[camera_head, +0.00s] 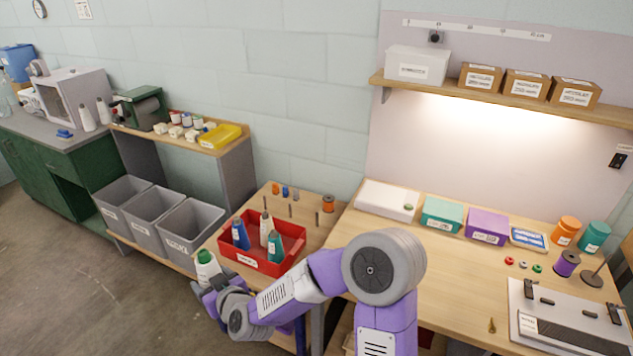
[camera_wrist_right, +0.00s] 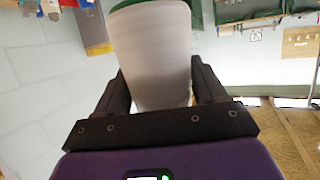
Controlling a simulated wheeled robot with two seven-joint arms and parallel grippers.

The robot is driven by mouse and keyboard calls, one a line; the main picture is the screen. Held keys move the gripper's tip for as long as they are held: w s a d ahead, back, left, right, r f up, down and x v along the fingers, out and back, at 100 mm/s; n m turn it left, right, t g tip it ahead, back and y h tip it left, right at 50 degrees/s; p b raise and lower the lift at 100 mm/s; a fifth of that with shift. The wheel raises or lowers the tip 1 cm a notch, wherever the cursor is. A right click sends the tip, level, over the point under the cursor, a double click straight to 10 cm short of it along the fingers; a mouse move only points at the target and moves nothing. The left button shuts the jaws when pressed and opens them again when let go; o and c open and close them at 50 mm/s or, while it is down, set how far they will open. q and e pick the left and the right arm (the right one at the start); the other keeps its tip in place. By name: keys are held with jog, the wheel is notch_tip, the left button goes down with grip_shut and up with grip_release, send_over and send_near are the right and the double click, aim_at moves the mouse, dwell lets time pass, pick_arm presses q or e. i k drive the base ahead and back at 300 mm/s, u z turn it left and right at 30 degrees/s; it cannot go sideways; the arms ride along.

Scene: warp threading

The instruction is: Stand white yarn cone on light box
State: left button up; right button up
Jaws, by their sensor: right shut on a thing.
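The flat white box (camera_head: 384,201), which looks like the light box, lies at the back left of the wooden workbench. It has a small grey-green spot near its right end, and its top is otherwise bare. The cone is well left of the box. My left gripper is not in view.
The red bin (camera_head: 285,262) holds blue, white and teal cones on the side table. Thread spools and pegs stand behind it. Teal (camera_head: 443,217) and purple (camera_head: 487,228) boxes stand right of the white box. A shelf (camera_head: 500,97) overhangs the workbench, whose middle is largely clear.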

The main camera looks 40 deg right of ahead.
aim_at(390, 196)
jog(key=z, duration=0.25)
jog(key=i, duration=0.9)
jog(key=z, duration=1.35)
jog(key=i, duration=0.85)
jog(key=z, duration=0.15)
